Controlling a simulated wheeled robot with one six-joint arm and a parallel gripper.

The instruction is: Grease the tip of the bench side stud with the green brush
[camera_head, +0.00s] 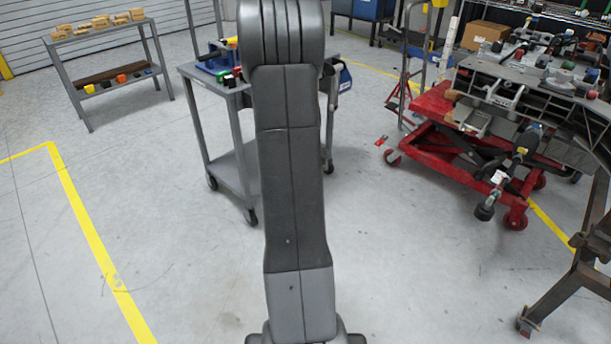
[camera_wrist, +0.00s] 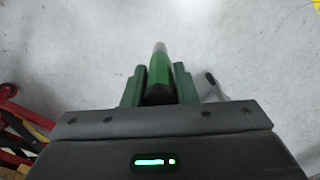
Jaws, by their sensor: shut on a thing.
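In the wrist view my gripper (camera_wrist: 160,75) is shut on the green brush (camera_wrist: 160,62). The brush lies between the two green fingers and points away from the palm, with a pale end at its far tip. Grey floor shows behind it. In the head view my arm fills the middle, and I cannot make out the gripper or brush there. The grey chassis (camera_head: 535,95) rests on a red lift cart (camera_head: 435,130) at the right. Dark hub parts hang at its near side. I cannot tell which part is the bench side stud.
A grey trolley (camera_head: 235,165) with a blue bin (camera_head: 215,60) stands behind my arm. A shelf rack (camera_head: 110,75) with wooden blocks is at the far left. A brown metal stand (camera_head: 575,265) is at the lower right. Floor between arm and cart is clear.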

